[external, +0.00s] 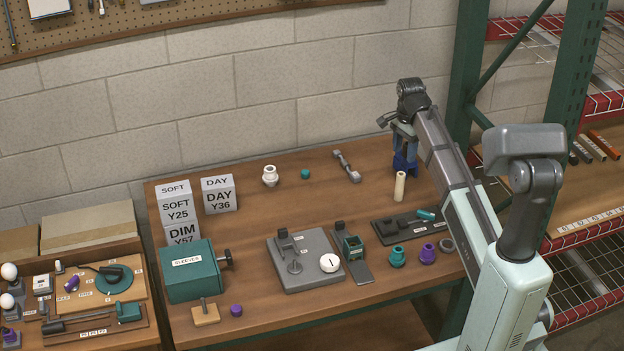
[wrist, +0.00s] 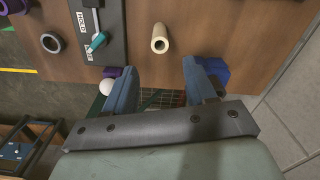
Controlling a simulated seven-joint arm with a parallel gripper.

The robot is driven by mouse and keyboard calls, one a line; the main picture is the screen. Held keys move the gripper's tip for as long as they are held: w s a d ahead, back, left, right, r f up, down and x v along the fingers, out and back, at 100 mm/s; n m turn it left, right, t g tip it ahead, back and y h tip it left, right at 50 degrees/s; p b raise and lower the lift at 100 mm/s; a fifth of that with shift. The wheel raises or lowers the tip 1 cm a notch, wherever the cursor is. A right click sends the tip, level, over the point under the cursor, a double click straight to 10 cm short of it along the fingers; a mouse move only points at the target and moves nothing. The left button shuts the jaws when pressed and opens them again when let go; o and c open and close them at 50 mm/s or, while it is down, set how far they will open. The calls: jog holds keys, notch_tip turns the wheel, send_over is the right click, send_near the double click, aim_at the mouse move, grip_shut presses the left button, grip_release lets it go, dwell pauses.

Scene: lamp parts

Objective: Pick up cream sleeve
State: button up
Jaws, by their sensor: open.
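The cream sleeve (external: 399,186) is a small pale tube standing upright on the wooden table toward the right. In the wrist view the cream sleeve (wrist: 160,45) shows its open round end, beyond my fingertips and about midway between them. My gripper (external: 404,170) is just behind the sleeve in the external view, with its blue fingers pointing down. In the wrist view my gripper (wrist: 159,68) has its fingers spread apart with nothing between them. The fingers look apart from the sleeve.
A dark tray (external: 403,228) with a teal piece (external: 427,214) lies in front of the sleeve. Teal (external: 397,257) and purple (external: 429,254) parts stand nearby. A grey metal link (external: 347,166) lies to the left. The tabletop around the sleeve's left side is clear.

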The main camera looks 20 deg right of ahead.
aim_at(400, 185)
jog(key=shift+m, duration=0.8)
jog(key=shift+a+f, duration=0.1)
jog(key=shift+f, duration=6.85)
jog(key=shift+c, duration=0.2)
grip_shut()
